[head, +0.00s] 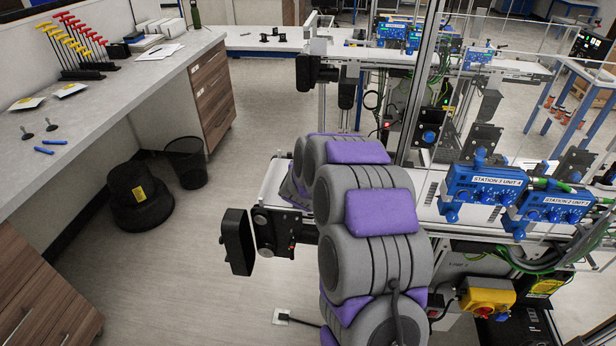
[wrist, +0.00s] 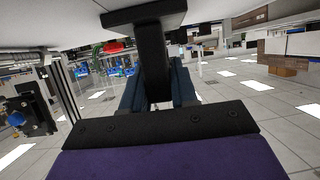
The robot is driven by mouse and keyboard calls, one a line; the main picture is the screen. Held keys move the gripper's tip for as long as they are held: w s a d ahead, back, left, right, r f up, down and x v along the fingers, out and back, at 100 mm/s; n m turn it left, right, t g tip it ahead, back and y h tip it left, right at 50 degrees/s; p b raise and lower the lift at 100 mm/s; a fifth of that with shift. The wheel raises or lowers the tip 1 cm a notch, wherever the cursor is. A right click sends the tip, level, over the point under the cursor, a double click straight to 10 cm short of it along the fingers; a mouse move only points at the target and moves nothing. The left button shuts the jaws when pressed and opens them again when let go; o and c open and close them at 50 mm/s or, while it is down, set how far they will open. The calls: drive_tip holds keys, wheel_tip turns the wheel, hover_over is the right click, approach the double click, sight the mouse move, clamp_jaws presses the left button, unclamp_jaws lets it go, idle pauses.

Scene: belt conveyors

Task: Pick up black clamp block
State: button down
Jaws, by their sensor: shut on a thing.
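The black clamp block (wrist: 152,50) shows in the wrist view as a dark upright piece with a wider crosspiece at the top of the picture. My gripper (wrist: 157,85) has its two dark blue fingers on either side of the block's narrow part and is shut on it. The black palm edge and purple wrist cover fill the bottom of that view. In the head view my grey and purple arm reaches over the near belt conveyor (head: 273,180) and hides both my gripper and the block.
Blue station units (head: 484,190) and clear panels stand right of my arm. A yellow switch box (head: 487,297) sits below them. A workbench (head: 110,75) with tools runs along the left. A black stool (head: 138,195) and a waste bin (head: 186,162) stand before it. The floor between is clear.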

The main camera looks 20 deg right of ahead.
drive_tip(key=shift+a+f, duration=0.1)
drive_tip(key=shift+a, duration=0.15)
drive_tip(key=shift+r+p, duration=0.3)
drive_tip(key=shift+r, duration=0.3)
wheel_tip(320, 180, up, 3)
drive_tip(key=shift+s+f+p, duration=0.1)
drive_tip(key=shift+p, duration=0.5)
drive_tip(key=s+a+b, duration=0.2)
drive_tip(key=s+a, duration=0.2)
drive_tip(key=s, duration=0.9)
drive_tip(key=shift+a+r, duration=0.2)
drive_tip(key=shift+r, duration=0.1)
